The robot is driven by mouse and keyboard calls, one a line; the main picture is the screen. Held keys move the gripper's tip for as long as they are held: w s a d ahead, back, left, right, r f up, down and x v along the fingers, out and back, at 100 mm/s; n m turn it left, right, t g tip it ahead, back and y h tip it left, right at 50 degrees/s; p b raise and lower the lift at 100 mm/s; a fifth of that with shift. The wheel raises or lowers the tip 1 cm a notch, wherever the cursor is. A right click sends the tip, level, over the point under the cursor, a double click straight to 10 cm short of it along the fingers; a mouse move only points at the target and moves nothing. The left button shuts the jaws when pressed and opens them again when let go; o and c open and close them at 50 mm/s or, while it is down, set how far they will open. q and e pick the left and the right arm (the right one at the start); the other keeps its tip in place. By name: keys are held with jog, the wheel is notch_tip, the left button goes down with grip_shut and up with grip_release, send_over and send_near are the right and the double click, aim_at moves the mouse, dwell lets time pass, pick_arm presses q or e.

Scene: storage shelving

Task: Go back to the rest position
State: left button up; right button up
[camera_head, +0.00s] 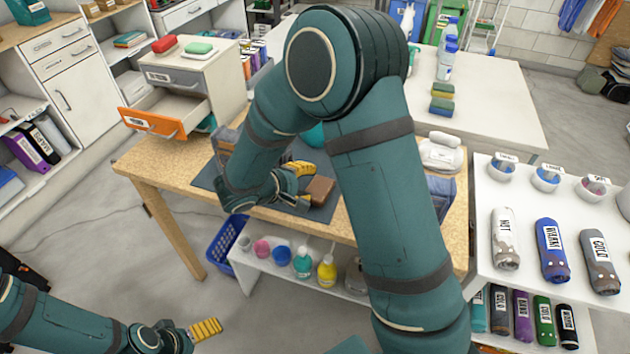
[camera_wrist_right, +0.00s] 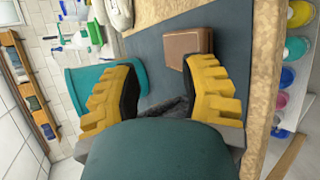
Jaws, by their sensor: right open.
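My right gripper (camera_head: 294,187) is over the dark mat (camera_head: 207,177) on the wooden table, with its yellow fingers apart. In the right wrist view its fingers (camera_wrist_right: 165,100) are spread with nothing between the tips. A brown block (camera_head: 320,190) lies on the mat beside the right fingers; it also shows in the wrist view (camera_wrist_right: 188,46). My left gripper (camera_head: 204,329) is low at the bottom left, away from the table. Its yellow fingers look close together from this angle, and their opening cannot be made out. My right arm hides much of the table's middle.
The wooden table (camera_head: 150,165) stands in front of me. An orange drawer (camera_head: 158,122) is pulled out at the back left. A blue basket (camera_head: 222,250) and a low shelf with bottles (camera_head: 327,270) are below the table. A white table with labelled rolls (camera_head: 552,250) is at the right.

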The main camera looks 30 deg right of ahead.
jog(key=v, duration=0.8)
jog(key=s+a+f+m+y, duration=0.2)
jog(key=s+a+f+y, duration=0.1)
jog(key=f, duration=0.5)
jog(key=s+a+f+m+y, duration=0.2)
jog(key=s+a+f+y, duration=0.1)
jog(key=s+f+y, duration=0.2)
jog(key=s+a+f+m+y, duration=0.3)
jog(key=f+y, duration=0.4)
jog(key=f, duration=0.4)
jog(key=shift+s+g, duration=0.4)
jog(key=shift+s, duration=0.3)
jog(key=shift+f, duration=0.15)
